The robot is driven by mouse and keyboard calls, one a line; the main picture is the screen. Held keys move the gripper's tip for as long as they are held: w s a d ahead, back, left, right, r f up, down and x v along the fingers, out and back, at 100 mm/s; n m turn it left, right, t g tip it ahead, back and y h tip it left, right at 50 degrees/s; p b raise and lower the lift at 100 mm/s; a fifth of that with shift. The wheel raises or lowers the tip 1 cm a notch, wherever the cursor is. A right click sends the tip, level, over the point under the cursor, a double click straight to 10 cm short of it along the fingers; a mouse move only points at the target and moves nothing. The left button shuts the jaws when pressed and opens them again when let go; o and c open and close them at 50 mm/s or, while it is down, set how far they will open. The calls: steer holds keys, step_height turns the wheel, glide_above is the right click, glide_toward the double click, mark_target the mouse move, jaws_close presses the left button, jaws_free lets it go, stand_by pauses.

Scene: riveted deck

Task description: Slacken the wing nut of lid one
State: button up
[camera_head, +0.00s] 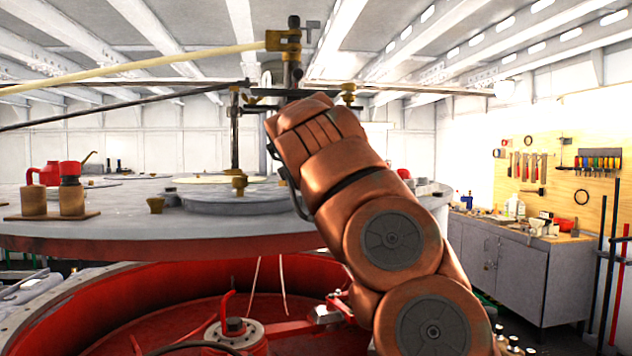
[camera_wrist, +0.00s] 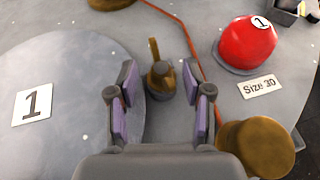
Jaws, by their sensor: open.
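Lid one (camera_wrist: 75,115) is a flat grey disc bearing a white label with "1", at the left of the wrist view. A brass wing nut (camera_wrist: 159,80) with an upright wing stands at the lid's right edge. My gripper (camera_wrist: 165,88) is open, with purple pads on both fingers. The fingers stand on either side of the wing nut, which shows in the gap slightly beyond them; contact is not visible. In the head view my arm hides most of my gripper. A grey lid (camera_head: 235,200) with brass fittings lies on the deck there; its number is not readable.
A red cap (camera_wrist: 247,44) marked "1" sits by a "Size 30" label (camera_wrist: 260,87). A brass knob (camera_wrist: 258,147) is close to my right finger. A reddish cord runs past the nut. A workbench (camera_head: 520,262) stands at the right.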

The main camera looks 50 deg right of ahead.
steer(key=v, duration=1.1)
steer(key=shift+s, duration=0.2)
steer(key=shift+r, duration=0.1)
